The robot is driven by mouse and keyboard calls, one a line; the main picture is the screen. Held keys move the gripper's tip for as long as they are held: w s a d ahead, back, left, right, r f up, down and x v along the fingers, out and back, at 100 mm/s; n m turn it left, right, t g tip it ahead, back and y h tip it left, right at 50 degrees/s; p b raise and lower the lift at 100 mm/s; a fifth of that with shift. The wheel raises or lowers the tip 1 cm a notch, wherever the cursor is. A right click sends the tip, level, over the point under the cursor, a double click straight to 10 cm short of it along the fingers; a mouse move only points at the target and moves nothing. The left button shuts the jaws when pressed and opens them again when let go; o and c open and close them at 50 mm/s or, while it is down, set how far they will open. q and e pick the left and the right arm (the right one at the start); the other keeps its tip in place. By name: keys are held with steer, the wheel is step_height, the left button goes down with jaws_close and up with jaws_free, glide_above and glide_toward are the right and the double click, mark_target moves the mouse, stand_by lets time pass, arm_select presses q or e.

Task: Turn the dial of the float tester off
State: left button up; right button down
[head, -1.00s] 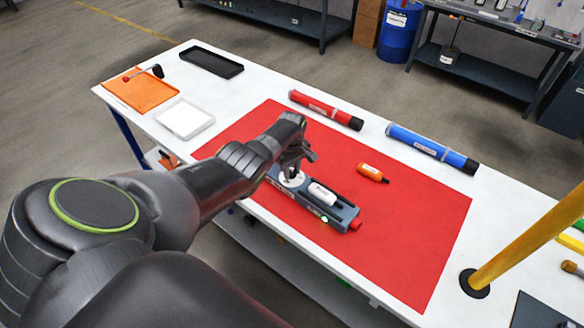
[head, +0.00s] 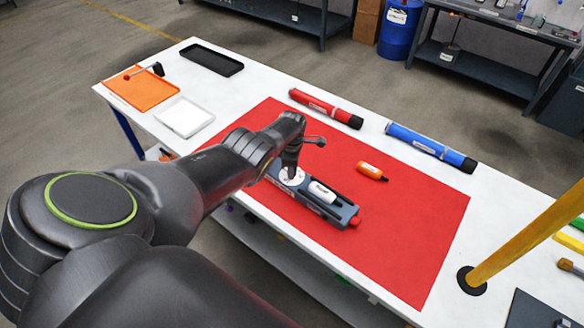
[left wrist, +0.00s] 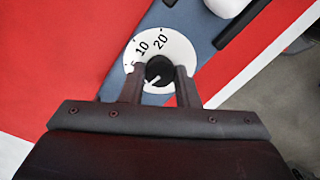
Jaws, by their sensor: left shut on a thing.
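The float tester (head: 343,213) is a long grey-blue device on the red mat (head: 410,225), with a red end at its right. Its white dial (head: 299,180) bears the numbers 10 and 20 in the left wrist view (left wrist: 180,50). A black knob (left wrist: 158,68) with a white pointer line sits in the dial's middle. My left gripper (head: 291,168) points down at the dial. In the left wrist view my left gripper (left wrist: 158,77) has a finger on each side of the knob, shut on it. A white float (head: 322,193) lies in the tester. My right gripper is out of view.
An orange float (head: 371,171) lies right of the tester. A red tube (head: 325,108) and a blue tube (head: 430,147) lie behind. An orange tray (head: 140,90), white tray (head: 184,117) and black tray (head: 212,60) stand at left. A yellow post (head: 530,235) rises at right.

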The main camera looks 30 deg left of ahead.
arm_select(q)
steer(key=shift+n, duration=0.3)
steer(key=o, duration=1)
steer(key=shift+c, duration=0.2)
steer(key=shift+r, duration=0.2)
steer(key=shift+r+p, duration=0.3)
steer(key=shift+p, duration=0.15)
step_height(320, 180, up, 5)
steer(key=p, duration=0.3)
steer(key=shift+f, duration=0.15)
step_height(320, 180, up, 12)
steer(key=shift+b, duration=0.45)
steer(key=shift+f, duration=0.15)
